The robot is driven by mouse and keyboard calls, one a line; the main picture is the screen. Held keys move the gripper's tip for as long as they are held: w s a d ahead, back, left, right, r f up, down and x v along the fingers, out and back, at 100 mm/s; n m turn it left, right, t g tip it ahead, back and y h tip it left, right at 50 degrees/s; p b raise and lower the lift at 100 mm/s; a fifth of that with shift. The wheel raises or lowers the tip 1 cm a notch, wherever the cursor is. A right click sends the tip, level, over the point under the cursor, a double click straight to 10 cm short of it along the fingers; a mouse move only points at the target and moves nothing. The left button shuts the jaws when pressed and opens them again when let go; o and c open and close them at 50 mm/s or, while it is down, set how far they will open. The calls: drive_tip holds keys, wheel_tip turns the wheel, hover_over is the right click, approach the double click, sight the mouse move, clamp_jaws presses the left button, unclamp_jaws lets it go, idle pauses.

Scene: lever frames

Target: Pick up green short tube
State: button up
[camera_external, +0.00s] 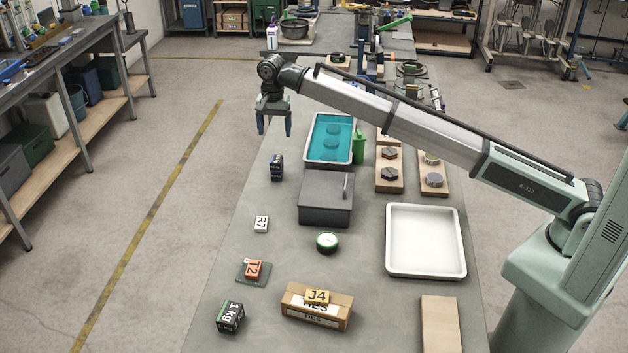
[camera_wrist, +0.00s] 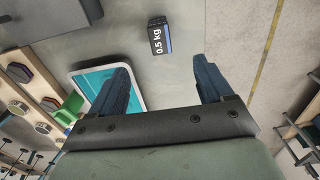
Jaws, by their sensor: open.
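A green upright tube-like piece (camera_external: 359,147) stands at the right side of the teal-filled tray (camera_external: 308,150). My gripper (camera_external: 274,127) is open and empty, pointing down above the table's left edge, to the left of the tray and apart from the tube. In the wrist view its two dark fingers (camera_wrist: 160,75) stand wide apart with bare table between them.
A 0.5 kg block (camera_external: 277,167) stands below my gripper's side of the table. A dark lidded box (camera_external: 325,205) sits in front of the teal tray. Wooden boards with dark knobs (camera_external: 389,188) stand right of the tube. An empty white tray (camera_external: 425,240) is nearer.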

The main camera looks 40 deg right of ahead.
wheel_tip(320, 180, up, 5)
drive_tip(key=n, duration=2.1)
hover_over(359, 132)
drive_tip(key=f, duration=0.7)
drive_tip(key=shift+s+d+f, duration=0.2)
drive_tip(key=shift+d, duration=0.05)
drive_tip(key=shift+w+a+f, duration=0.1)
drive_tip(key=shift+w+f, duration=0.05)
drive_tip(key=shift+f, duration=1.4)
drive_tip(key=shift+w+a+f, duration=0.1)
drive_tip(key=shift+f, duration=1.4)
clamp_jaws()
